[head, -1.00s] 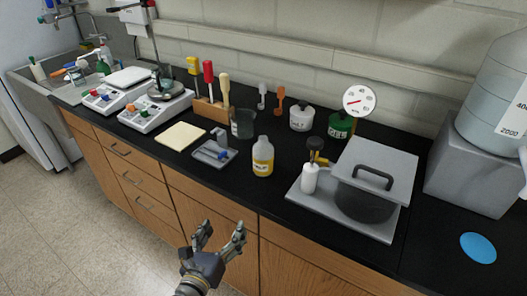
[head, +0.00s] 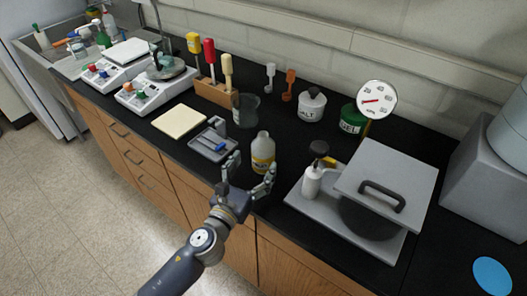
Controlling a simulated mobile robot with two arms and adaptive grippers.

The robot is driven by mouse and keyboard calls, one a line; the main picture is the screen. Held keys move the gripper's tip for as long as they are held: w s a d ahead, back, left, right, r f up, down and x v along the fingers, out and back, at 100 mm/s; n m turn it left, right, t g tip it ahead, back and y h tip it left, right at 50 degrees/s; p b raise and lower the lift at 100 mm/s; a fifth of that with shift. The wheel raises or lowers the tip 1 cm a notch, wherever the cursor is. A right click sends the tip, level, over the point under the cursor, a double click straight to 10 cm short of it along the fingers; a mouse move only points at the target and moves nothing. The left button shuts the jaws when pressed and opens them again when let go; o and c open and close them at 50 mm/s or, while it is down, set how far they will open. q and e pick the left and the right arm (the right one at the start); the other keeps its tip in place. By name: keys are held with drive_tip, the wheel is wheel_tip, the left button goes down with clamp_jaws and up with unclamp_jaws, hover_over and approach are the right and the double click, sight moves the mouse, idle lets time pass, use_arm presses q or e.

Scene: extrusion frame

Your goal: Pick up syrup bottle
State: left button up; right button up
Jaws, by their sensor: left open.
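The likely syrup bottle (head: 263,150) is a clear bottle with yellow contents and a label. It stands upright near the front edge of the black counter; its label is too small to read. My left gripper (head: 250,176) is open just in front of the bottle, with one finger on the left and one on the right. It looks empty, and I cannot tell whether a finger touches the bottle. My right gripper is not in view.
A small grey tray (head: 200,154) is left of the bottle, with a dark beaker (head: 245,106) behind. Bare counter (head: 293,143) lies between.

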sight(259, 162)
use_arm(q)
drive_tip(key=shift+w+d, duration=0.15)
drive_tip(key=shift+w, duration=0.25)
drive_tip(key=shift+w+d+f, duration=0.1)
drive_tip(key=shift+w+d, duration=0.05)
drive_tip(key=shift+w, duration=0.05)
drive_tip(key=x, duration=0.4)
drive_tip(key=shift+d+f+p, duration=0.1)
drive_tip(key=shift+f+p, duration=0.05)
drive_tip(key=shift+p, duration=0.15)
drive_tip(key=shift+w+d+f, duration=0.1)
drive_tip(key=shift+w+d, duration=0.15)
drive_tip(key=shift+w, duration=0.25)
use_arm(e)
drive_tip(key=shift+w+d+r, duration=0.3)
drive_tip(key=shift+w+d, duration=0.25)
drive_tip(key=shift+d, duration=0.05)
use_arm(q)
drive_tip(key=shift+c, duration=0.2)
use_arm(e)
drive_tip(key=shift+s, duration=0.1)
use_arm(q)
drive_tip(key=c, duration=1.2)
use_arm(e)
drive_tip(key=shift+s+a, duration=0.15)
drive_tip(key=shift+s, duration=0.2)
